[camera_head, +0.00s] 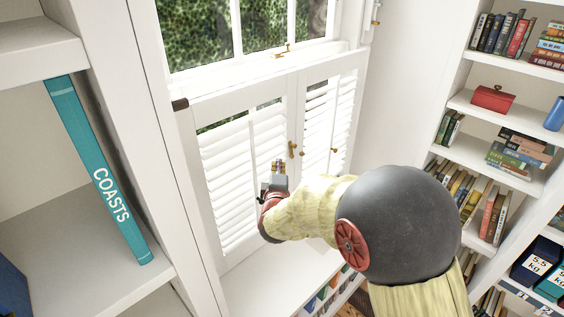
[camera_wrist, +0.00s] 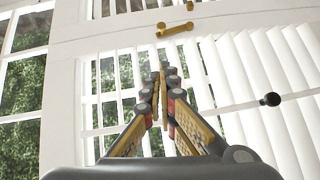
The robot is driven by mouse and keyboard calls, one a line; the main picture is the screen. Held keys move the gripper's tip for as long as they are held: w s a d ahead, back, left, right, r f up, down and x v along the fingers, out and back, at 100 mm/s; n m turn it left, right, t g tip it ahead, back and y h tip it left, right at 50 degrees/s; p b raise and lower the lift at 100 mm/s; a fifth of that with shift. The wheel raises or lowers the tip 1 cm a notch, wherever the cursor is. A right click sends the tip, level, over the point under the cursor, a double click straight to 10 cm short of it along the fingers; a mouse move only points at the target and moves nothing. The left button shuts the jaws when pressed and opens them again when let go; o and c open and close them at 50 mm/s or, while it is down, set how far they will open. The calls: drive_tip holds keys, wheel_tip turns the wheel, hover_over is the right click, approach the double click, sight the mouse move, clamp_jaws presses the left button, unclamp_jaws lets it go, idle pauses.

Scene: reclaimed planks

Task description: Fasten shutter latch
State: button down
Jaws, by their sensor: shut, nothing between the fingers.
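The white louvered shutters (camera_head: 240,152) fill the lower window, with two leaves meeting at a middle stile. A small brass latch (camera_head: 292,150) sits on that stile; in the wrist view a brass bar (camera_wrist: 177,29) lies across the white frame, with a smaller brass piece (camera_wrist: 190,6) beyond it. My gripper (camera_head: 279,166) is in front of the left leaf, a little below and left of the latch. In the wrist view its fingers (camera_wrist: 164,75) are together, empty, and point toward the frame, short of the brass bar. Whether the latch is engaged is not clear.
A thin rod with a dark knob (camera_wrist: 270,99) crosses the slats at right in the wrist view. A shelf with a teal book (camera_head: 98,170) stands close at left. A bookcase with a red box (camera_head: 492,98) stands at right. The sill (camera_head: 265,285) lies below.

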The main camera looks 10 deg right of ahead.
drive_tip(key=shift+w+d+f+b, duration=0.25)
drive_tip(key=shift+w+d, duration=0.6)
drive_tip(key=shift+w, duration=0.9)
drive_tip(key=shift+w+d+f+b, duration=0.25)
drive_tip(key=shift+w+d, duration=0.55)
drive_tip(key=shift+w, duration=0.95)
drive_tip(key=shift+w+d+f+b, duration=0.2)
drive_tip(key=shift+w+d, duration=0.65)
drive_tip(key=shift+w, duration=0.9)
drive_tip(key=shift+r+p, duration=0.1)
drive_tip(key=shift+p, duration=0.2)
drive_tip(key=shift+w+d+r, duration=0.1)
drive_tip(key=shift+d+p, duration=0.1)
drive_tip(key=shift+p, duration=0.35)
